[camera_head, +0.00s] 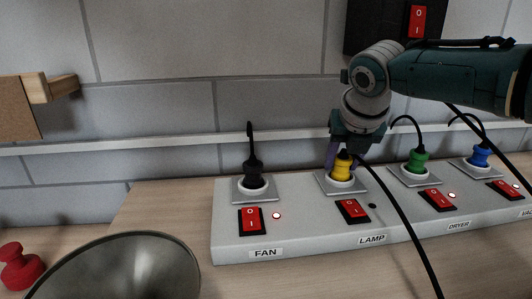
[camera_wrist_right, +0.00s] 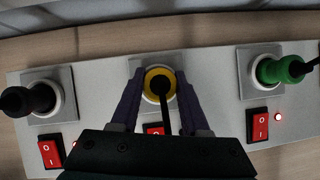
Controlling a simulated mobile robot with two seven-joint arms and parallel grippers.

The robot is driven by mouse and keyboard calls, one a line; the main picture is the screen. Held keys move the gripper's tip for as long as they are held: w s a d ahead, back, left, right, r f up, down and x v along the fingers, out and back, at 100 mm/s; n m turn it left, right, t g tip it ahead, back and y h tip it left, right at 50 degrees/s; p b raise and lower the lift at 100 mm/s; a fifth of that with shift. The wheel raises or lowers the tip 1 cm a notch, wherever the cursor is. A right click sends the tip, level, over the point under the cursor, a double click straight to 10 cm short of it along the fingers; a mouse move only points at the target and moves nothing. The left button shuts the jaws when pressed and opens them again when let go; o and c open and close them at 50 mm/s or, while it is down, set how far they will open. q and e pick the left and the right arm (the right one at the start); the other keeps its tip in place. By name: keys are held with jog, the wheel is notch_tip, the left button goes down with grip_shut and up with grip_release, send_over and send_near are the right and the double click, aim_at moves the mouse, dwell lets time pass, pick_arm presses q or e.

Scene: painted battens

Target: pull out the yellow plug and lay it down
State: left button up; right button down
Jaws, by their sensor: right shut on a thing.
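The yellow plug (camera_head: 342,167) sits upright in the socket labelled LAMP on the grey power strip (camera_head: 320,236). My right gripper (camera_head: 341,160) comes down from above and is shut on the yellow plug. In the right wrist view the two purple fingers (camera_wrist_right: 158,95) stand on either side of the yellow plug (camera_wrist_right: 152,74), with its black cable leading toward the camera. The LAMP switch (camera_head: 353,210) is red and the small light (camera_head: 372,206) beside it is dark. My left gripper is not in view.
A black plug (camera_head: 253,173) stands left; a green plug (camera_head: 417,161) and a blue plug (camera_head: 480,154) stand right. Their lights glow. A metal bowl (camera_head: 120,270) and red knobbed object (camera_head: 20,268) are at front left. Bare wooden table (camera_head: 160,210) lies left of the strip.

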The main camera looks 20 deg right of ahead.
aim_at(341, 154)
jog(key=shift+r+p, duration=1.4)
jog(key=shift+r, duration=0.15)
